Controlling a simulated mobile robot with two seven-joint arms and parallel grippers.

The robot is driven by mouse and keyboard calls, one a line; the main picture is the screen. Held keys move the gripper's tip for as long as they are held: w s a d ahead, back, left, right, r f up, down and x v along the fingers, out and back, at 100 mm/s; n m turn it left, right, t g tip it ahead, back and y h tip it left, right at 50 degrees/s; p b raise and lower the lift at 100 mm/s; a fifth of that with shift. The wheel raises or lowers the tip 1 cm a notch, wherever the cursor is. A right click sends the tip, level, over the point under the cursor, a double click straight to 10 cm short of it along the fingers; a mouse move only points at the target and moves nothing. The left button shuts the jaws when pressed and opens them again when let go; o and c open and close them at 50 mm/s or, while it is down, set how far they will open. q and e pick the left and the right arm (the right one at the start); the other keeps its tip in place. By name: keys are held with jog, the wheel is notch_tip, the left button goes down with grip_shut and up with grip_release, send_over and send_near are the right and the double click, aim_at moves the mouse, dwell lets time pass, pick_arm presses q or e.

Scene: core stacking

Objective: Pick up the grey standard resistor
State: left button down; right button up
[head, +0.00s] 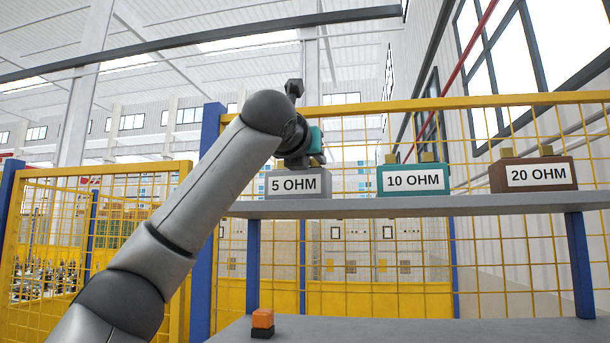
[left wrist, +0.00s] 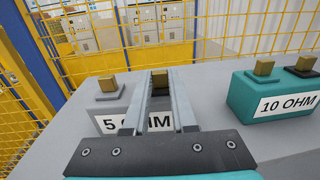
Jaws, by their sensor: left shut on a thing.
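The grey resistor (head: 298,184), labelled 5 OHM, sits at the left end of the upper shelf. My left gripper (head: 305,161) comes down on its top from above. In the left wrist view my left gripper (left wrist: 160,88) is shut on a brass post on the right side of the grey resistor (left wrist: 112,124). Its other brass post, at left, is free. The fingers cover part of the label. The resistor appears to rest on the shelf. My right gripper is not in view.
The teal 10 OHM resistor (head: 413,179) and the brown 20 OHM resistor (head: 534,175) stand to the right on the upper shelf (head: 465,206). An orange and black block (head: 262,322) is on the lower surface (head: 420,331). A yellow mesh fence (head: 350,112) stands behind.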

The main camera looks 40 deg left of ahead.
pick_arm(q)
jog(key=shift+r, duration=0.3)
notch_tip(320, 180, up, 10)
jog(key=shift+f, duration=0.2)
dwell(0.5)
dwell(0.3)
